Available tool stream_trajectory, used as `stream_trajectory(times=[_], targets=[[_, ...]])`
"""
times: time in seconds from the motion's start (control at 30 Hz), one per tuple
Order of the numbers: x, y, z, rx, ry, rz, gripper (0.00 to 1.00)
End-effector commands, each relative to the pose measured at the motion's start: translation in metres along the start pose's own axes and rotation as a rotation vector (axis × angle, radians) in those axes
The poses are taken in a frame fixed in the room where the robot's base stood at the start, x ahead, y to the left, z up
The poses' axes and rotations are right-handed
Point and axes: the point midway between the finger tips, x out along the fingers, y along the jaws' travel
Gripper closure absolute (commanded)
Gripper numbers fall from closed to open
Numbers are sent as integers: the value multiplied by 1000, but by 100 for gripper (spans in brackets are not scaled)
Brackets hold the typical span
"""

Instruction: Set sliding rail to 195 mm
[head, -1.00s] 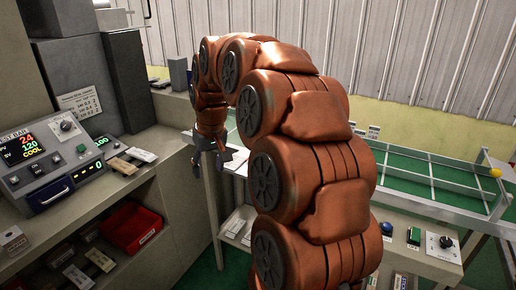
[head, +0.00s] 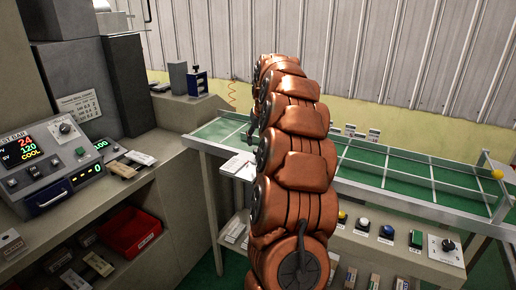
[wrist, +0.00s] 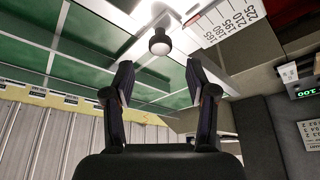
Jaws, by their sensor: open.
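A green-floored metal-framed table (head: 375,170) with thin divider bars stands beyond my arm. In the wrist view, a round dark knob with a pale face (wrist: 159,42) sits on a pale metal bar at the table's edge. Beside it is a white scale plate (wrist: 228,20) with printed numbers, among them 195, 210 and 225. My gripper (wrist: 159,75) is open and empty, its two fingers spread below the knob in the picture, with no contact visible.
A control box (head: 45,160) with lit displays stands on the left bench, above a red bin (head: 130,232). A panel of coloured buttons (head: 388,232) and a rotary dial (head: 447,245) is at the lower right. A yellow ball (head: 497,173) marks the table's right end.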

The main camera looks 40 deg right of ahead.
Motion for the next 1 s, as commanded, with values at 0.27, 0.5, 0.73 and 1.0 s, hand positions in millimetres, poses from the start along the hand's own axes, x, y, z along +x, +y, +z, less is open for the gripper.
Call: stream_trajectory(times=[0.27, 0.5, 0.73, 1.0], targets=[[40, -1, 2, -1, -7, -2, 43], [56, -1, 1, -1, -2, -1, 43], [56, -1, 1, -1, -2, -1, 48], [56, -1, 1, -1, -2, -1, 76]])
